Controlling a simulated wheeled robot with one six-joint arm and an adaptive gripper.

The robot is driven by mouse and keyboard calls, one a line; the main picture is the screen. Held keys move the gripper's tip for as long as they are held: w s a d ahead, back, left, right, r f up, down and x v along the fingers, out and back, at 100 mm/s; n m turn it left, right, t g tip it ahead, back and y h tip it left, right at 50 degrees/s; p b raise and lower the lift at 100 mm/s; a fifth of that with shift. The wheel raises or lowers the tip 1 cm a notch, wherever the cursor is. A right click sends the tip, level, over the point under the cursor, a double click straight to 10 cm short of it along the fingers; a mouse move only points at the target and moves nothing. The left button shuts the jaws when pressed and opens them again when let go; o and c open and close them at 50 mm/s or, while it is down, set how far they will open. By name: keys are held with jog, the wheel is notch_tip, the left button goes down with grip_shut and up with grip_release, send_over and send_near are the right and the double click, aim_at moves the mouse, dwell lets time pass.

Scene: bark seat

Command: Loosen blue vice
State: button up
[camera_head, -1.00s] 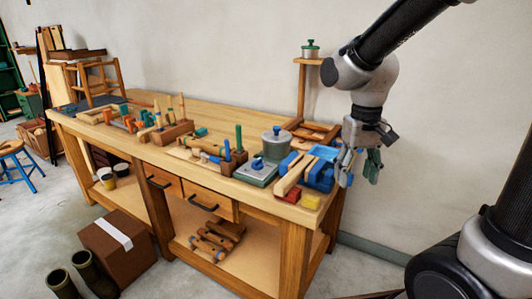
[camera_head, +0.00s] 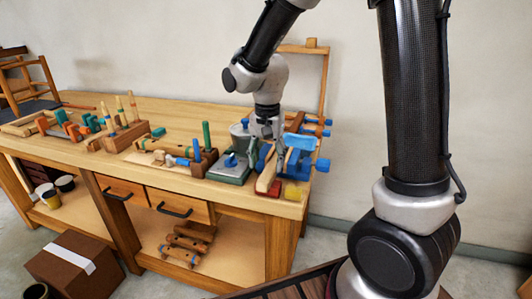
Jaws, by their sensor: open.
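The blue vice (camera_head: 299,162) sits at the right end of the wooden workbench (camera_head: 203,109). A pale wooden piece (camera_head: 268,173) lies at its left side; I cannot tell whether the jaws clamp it. A blue knob (camera_head: 322,165) sticks out on the vice's right. My gripper (camera_head: 266,134) points down just above and to the left of the vice, close to the wooden piece. It is open and seems empty. Its fingertips are small and partly blend with the things behind them, so contact cannot be told.
A green-based scale (camera_head: 231,171) stands left of the vice, with a grey pot (camera_head: 238,132) behind it. A yellow block (camera_head: 292,193) lies at the front corner. Blue-ended clamps (camera_head: 315,127) and a wooden stand (camera_head: 323,90) are behind. Wooden tools cover the bench's left.

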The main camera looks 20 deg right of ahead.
aim_at(269, 172)
jog(key=shift+f, duration=2.8)
jog(key=c, duration=1.2)
jog(key=shift+s+d+r, duration=0.1)
jog(key=shift+s+d, duration=0.05)
jog(key=shift+d, duration=0.1)
jog(key=o, duration=1.2)
jog(key=shift+o, duration=0.4)
jog(key=shift+o, duration=1.2)
